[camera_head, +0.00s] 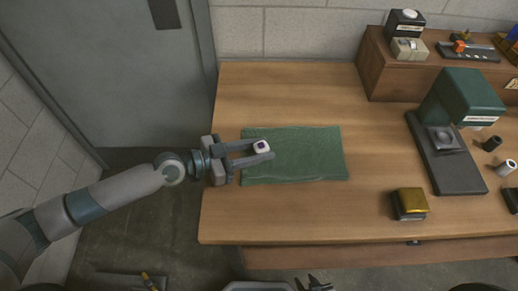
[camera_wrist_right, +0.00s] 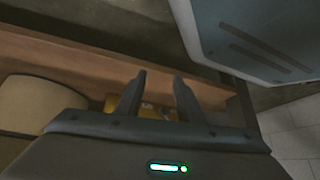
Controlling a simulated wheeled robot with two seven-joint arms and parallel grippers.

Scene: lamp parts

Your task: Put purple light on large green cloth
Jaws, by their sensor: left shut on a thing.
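The purple light (camera_head: 261,146) is a small white block with a dark purple face. It sits between the fingertips of my left gripper (camera_head: 265,152), which is shut on it. The large green cloth (camera_head: 310,160) lies flat on the wooden table, and the light and fingertips are over its left part. I cannot tell whether the light touches the cloth. My right gripper (camera_wrist_right: 158,88) shows in the right wrist view with its fingers apart and nothing seen between them.
A yellow-topped block (camera_head: 410,203) stands right of the cloth. Further right is a dark green machine (camera_head: 466,98) on a black base. A wooden shelf (camera_head: 385,68) with small items stands at the back right. The table behind the cloth is clear.

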